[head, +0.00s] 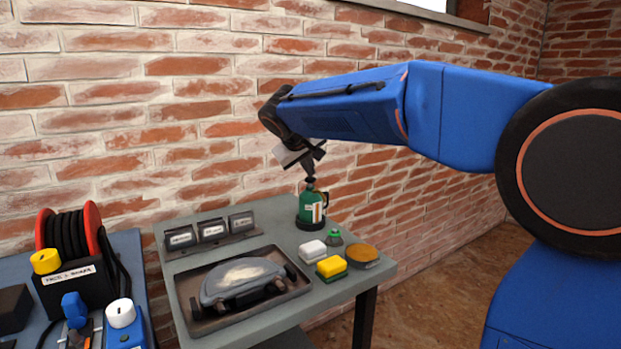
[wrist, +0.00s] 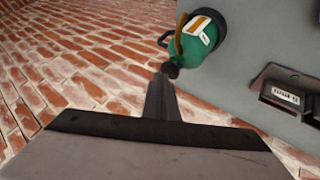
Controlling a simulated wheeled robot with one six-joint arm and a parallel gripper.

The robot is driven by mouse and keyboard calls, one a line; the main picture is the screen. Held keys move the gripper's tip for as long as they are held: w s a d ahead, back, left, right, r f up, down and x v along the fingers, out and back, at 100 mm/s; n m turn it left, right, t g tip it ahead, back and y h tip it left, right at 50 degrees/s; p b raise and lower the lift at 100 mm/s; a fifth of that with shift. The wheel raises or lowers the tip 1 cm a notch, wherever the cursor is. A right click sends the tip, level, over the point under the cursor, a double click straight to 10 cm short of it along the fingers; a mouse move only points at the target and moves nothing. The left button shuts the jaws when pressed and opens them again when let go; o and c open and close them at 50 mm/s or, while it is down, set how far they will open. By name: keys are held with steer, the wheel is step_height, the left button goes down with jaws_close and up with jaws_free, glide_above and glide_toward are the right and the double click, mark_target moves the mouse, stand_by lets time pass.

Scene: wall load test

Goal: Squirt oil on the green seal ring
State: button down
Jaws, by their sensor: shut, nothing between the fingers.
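A green oil bottle (head: 311,210) with a dark top, a side handle and a white-and-orange label stands upright at the back edge of the grey table. It also shows in the wrist view (wrist: 200,45). My gripper (head: 309,172) points down just above the bottle's top, shut and empty. In the wrist view the closed fingers (wrist: 162,82) end close to the bottle's dark tip; I cannot tell whether they touch. I cannot make out a green seal ring for certain; a small green piece (head: 334,237) sits on the table near the bottle.
A tray (head: 193,308) on the grey table holds a grey rounded device. Labelled holders (head: 211,233) stand behind it. White (head: 312,250) and yellow (head: 331,266) blocks and a round brown-topped tin (head: 362,254) lie at the right. A red cable reel (head: 92,226) stands on the left bench.

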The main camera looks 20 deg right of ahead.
mark_target(310, 180)
steer(key=shift+f, duration=0.55)
stand_by(0.5)
steer(key=shift+r, duration=1.4)
steer(key=shift+r, duration=2.55)
steer(key=s+d+f+g+y, duration=0.1)
steer(key=s+d+f, duration=0.25)
steer(key=s, duration=0.45)
steer(key=s+d+f+m, duration=0.1)
steer(key=s+d+f, duration=0.1)
steer(key=s+f, duration=0.4)
steer(key=s+d+f+g+y, duration=0.1)
steer(key=s+d+f, duration=0.15)
steer(key=s, duration=0.65)
steer(key=s+f+m+g+y, duration=0.1)
steer(key=s+f+m+y, duration=0.1)
steer(key=s+f, duration=1.5)
steer(key=shift+s+a+f+y, duration=0.2)
steer(key=shift+s+y, duration=0.1)
steer(key=shift+s, duration=0.8)
